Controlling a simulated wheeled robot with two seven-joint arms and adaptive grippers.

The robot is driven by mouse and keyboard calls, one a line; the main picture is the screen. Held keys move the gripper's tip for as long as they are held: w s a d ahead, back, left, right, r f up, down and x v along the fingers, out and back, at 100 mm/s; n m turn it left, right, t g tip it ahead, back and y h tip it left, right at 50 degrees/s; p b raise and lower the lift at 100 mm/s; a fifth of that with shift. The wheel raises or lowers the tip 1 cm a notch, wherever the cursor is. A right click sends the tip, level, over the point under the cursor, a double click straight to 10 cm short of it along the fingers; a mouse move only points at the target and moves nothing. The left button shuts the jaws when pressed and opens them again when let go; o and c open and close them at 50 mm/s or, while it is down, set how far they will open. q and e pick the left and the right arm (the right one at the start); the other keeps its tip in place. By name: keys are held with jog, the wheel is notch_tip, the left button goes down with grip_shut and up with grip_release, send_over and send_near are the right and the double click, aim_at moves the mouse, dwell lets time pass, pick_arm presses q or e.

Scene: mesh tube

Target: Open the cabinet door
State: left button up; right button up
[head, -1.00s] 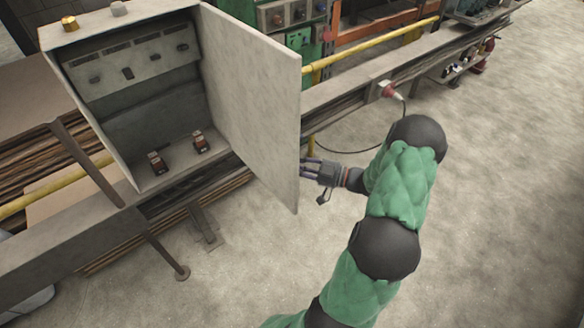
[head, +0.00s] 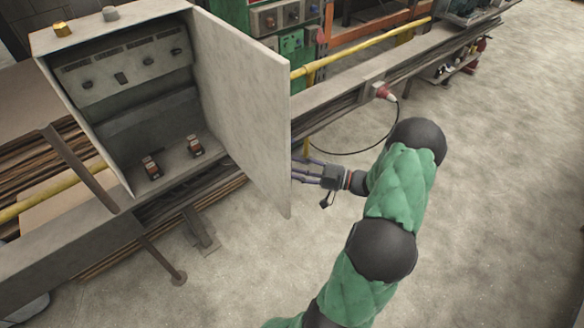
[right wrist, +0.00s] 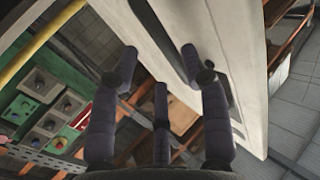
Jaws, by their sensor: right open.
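The grey metal cabinet (head: 42,38) stands on the bench at the left of the head view. Its door (head: 240,95) is swung wide open to the right, showing the inside with a switch panel (head: 125,65) and two small brown blocks on the floor. My right gripper (head: 302,172) is open beside the outer face of the door, near its lower free edge; the fingertips are partly hidden behind the door. In the right wrist view, the spread fingers (right wrist: 160,80) show in front of a pale panel (right wrist: 215,45) with a dark strip, and nothing is held. My left gripper is not in view.
A yellow rail (head: 370,45) and a long grey beam (head: 350,100) run behind the door to the upper right. A red plug (head: 383,92) with a black cable hangs on the beam. Green and red equipment (head: 290,20) stands behind. The floor (head: 500,200) at right is clear.

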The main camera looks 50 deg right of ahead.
jog(key=v, duration=0.9)
jog(key=shift+s, duration=0.25)
jog(key=shift+d, duration=0.1)
